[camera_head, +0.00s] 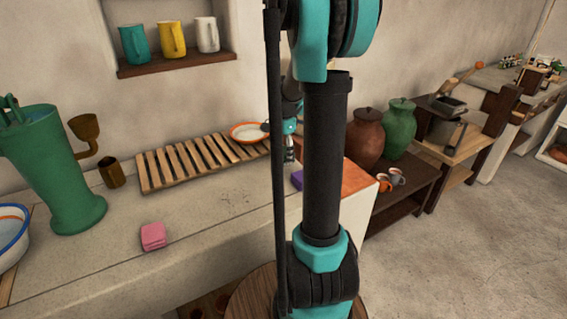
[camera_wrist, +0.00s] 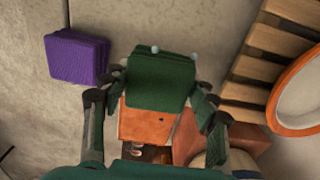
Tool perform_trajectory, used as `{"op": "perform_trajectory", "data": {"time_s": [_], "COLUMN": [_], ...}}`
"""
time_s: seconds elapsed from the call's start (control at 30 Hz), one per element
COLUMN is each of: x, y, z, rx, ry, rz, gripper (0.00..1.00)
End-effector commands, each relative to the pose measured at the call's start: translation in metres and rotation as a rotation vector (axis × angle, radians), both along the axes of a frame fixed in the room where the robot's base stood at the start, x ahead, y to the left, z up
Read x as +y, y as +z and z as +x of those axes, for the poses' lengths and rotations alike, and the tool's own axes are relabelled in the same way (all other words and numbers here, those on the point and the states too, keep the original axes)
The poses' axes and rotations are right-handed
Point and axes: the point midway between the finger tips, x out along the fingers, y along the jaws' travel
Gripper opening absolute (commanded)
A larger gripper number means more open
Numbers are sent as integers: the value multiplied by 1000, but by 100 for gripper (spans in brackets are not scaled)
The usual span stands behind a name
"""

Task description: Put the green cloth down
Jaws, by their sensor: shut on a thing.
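My gripper (camera_wrist: 160,86) is shut on the green cloth (camera_wrist: 162,78), a dark green folded square held between the fingers in the wrist view. The cloth is over the pale counter (camera_wrist: 130,22); I cannot tell whether it touches it. In the head view my arm's lower end is near the slatted rack, and the green cloth is hidden there. A purple cloth (camera_wrist: 78,56) lies folded on the counter left of the green one, apart from it. It shows partly in the head view (camera_head: 297,179), beside my arm.
A slatted wooden rack (camera_head: 180,164) and an orange-rimmed plate (camera_head: 249,132) are close to my gripper. An orange block or surface (camera_head: 356,178) is at the counter's end. A pink cloth (camera_head: 153,236) and green pump (camera_head: 60,170) are further left. The counter's middle is clear.

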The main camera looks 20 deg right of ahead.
Motion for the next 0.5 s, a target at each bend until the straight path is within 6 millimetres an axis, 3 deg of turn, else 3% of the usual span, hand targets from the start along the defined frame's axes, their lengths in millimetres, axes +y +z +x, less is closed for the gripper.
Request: {"op": "perform_trajectory", "data": {"time_s": [0.27, 0.5], "x": [0, 0], "y": [-33, -37], "z": [0, 0], "rx": [0, 0], "ry": [0, 0], "rz": [0, 0], "gripper": [11, 11]}}
